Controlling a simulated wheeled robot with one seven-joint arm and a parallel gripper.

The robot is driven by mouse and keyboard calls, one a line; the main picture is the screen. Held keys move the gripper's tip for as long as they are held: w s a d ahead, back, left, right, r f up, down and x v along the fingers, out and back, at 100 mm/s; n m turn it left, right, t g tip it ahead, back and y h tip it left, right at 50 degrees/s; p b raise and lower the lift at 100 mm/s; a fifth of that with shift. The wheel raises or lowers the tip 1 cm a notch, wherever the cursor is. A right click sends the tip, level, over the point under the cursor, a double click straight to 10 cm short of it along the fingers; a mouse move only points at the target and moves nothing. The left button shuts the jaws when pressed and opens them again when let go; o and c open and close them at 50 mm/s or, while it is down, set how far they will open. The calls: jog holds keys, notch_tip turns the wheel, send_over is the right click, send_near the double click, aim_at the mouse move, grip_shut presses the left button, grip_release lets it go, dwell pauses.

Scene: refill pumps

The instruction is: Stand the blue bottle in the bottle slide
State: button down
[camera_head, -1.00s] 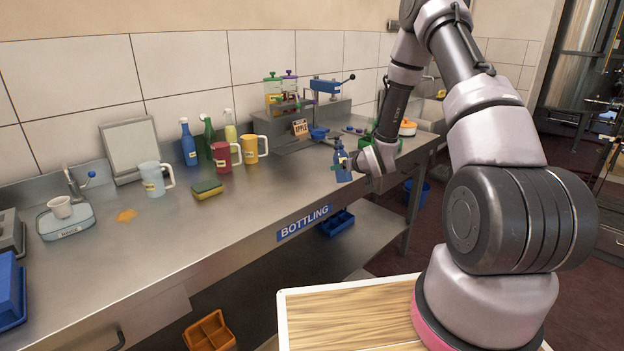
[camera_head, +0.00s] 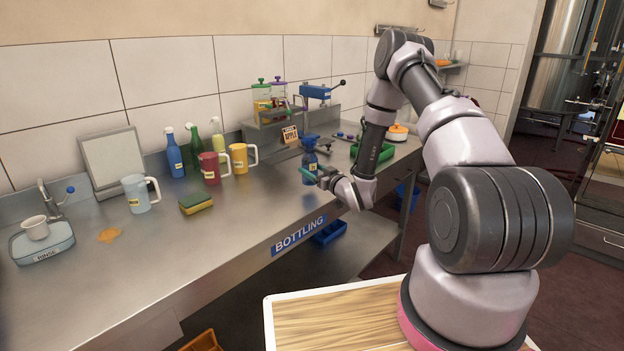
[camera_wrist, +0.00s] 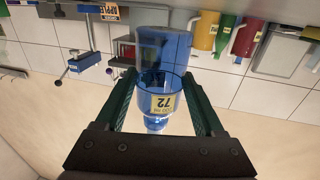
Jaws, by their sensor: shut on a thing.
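The bottle looks roughly upright over the bench, in front of the pump station (camera_head: 290,118). I cannot tell whether its base touches anything. In the wrist view, which is upside down, the blue bottle (camera_wrist: 165,50) is between the two green fingers and carries a pale label reading 72. The bottle slide is not clearly made out; a dark fitting (camera_head: 325,147) shows just right of the bottle, partly covered by it.
A second blue bottle (camera_head: 174,155), a green bottle, a red mug (camera_head: 210,168) and a yellow mug (camera_head: 240,158) stand left along the wall. A sponge (camera_head: 196,203) lies nearer. A green tray (camera_head: 374,158) is to the right. The bench front (camera_head: 215,240) is clear.

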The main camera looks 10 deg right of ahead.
jog(key=shift+f, duration=1.4)
jog(key=shift+f, duration=0.1)
grip_release()
jog(key=shift+f, duration=0.1)
